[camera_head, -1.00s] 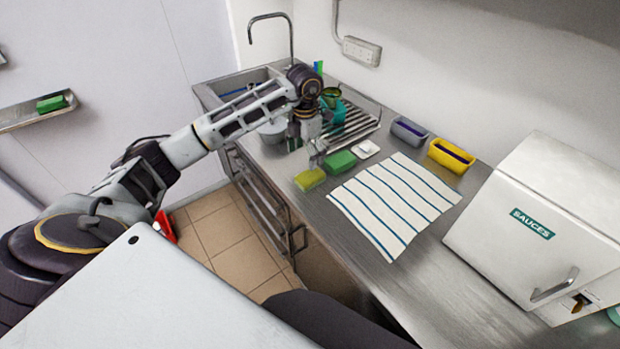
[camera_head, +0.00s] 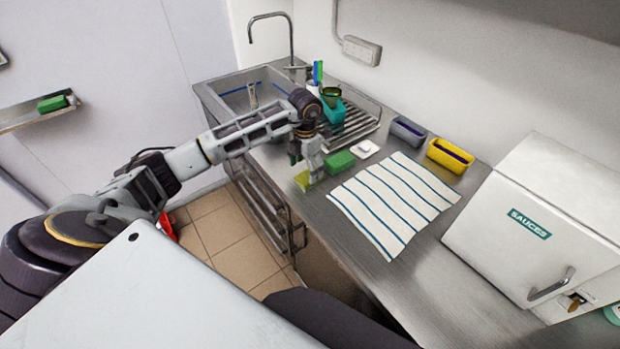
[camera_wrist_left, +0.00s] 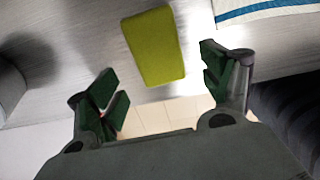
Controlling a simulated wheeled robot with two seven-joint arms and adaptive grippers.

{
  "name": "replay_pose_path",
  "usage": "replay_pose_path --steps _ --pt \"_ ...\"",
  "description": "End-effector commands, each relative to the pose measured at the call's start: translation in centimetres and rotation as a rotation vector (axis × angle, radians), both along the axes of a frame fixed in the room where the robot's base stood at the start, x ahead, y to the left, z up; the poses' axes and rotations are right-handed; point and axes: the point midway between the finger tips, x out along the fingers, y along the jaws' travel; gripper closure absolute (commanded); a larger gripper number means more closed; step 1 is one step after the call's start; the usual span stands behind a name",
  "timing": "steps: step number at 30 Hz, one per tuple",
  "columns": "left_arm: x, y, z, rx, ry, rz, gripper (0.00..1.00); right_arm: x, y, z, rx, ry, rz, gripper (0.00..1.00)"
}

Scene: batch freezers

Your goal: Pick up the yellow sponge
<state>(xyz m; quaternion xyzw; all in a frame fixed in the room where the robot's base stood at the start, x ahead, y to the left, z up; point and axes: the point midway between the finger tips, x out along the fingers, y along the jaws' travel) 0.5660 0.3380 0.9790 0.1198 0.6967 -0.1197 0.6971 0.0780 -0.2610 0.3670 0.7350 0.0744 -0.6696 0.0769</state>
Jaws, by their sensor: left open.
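The yellow sponge (camera_head: 302,180) lies flat on the steel counter near its front edge, partly hidden behind my left gripper in the head view. In the left wrist view the sponge (camera_wrist_left: 154,47) shows whole, beyond and between the fingertips. My left gripper (camera_head: 306,171) points down over the sponge. In the wrist view its two dark green fingers (camera_wrist_left: 165,83) are spread wide with nothing between them. I cannot tell the exact height of the fingers above the counter. My right gripper is not in view.
A green sponge (camera_head: 340,162) lies just right of the gripper, with a small white dish (camera_head: 366,148) behind it. A striped cloth (camera_head: 393,204) lies further right. The sink (camera_head: 240,92) and drying rack (camera_head: 352,124) are behind. Grey (camera_head: 408,131) and yellow (camera_head: 450,156) containers stand near the wall.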

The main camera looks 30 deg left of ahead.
Motion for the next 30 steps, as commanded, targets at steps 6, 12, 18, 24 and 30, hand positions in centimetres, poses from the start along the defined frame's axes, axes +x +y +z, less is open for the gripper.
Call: replay_pose_path --steps 6,12,18,24,30 --pt "0.0 -0.1 -1.7 -0.001 0.003 0.000 0.20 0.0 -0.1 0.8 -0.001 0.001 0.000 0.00" --pt "0.2 -0.1 -3.9 -0.001 0.003 0.001 0.20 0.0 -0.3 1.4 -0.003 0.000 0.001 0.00" --pt "0.2 -0.1 -4.9 -0.001 0.000 -0.001 0.20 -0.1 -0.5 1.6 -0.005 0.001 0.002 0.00" --pt "0.2 -0.1 -4.9 0.000 0.000 0.000 0.20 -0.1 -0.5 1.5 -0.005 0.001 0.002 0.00" --pt "0.2 -0.1 -4.9 0.000 0.000 0.000 0.20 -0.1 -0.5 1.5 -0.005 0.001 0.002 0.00"
